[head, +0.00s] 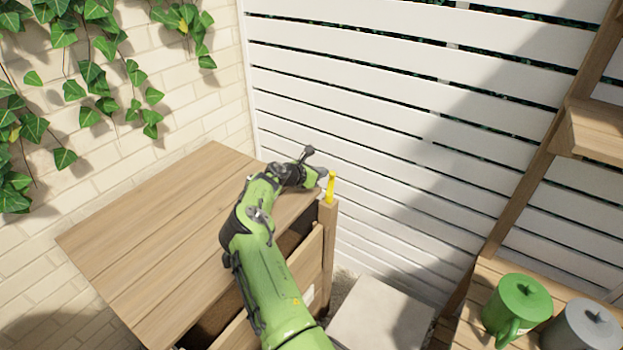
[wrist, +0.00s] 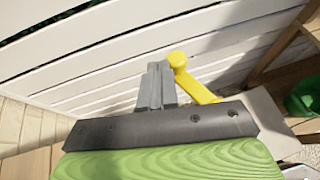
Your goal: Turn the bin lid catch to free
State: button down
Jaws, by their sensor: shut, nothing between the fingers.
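The bin lid catch (head: 331,187) is a small yellow lever on top of the wooden post at the bin's right corner. In the head view it stands roughly upright. In the wrist view the yellow catch (wrist: 190,78) shows its rounded end right beside my fingertips, with its arm slanting down to the right. My gripper (head: 322,176) is at the left side of the catch. In the wrist view my gripper (wrist: 157,72) has its grey fingers together with nothing between them. I cannot tell whether they touch the catch. The wooden bin lid (head: 165,235) lies at the left, partly behind my arm.
A white slatted fence (head: 380,120) stands close behind the catch. A pale slab (head: 380,315) lies on the ground to the right of the bin. A green watering can (head: 515,305) and a grey pot (head: 582,328) stand on a wooden shelf at the lower right.

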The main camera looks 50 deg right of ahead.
jog(key=shift+s+d, duration=0.75)
jog(key=shift+d, duration=0.05)
jog(key=shift+s+d+p, duration=0.15)
jog(key=shift+p, duration=0.15)
jog(key=w+a+r, duration=0.1)
jog(key=w+a, duration=0.1)
jog(key=w, duration=0.1)
jog(key=w+a+r, duration=0.2)
jog(key=w, duration=0.2)
jog(key=w+a+r+p, duration=0.1)
jog(key=w+a, duration=0.1)
jog(key=w, duration=0.1)
jog(key=shift+w+r, duration=0.25)
jog(key=shift+w, duration=0.35)
jog(key=shift+a+r, duration=0.25)
jog(key=shift+w, duration=0.1)
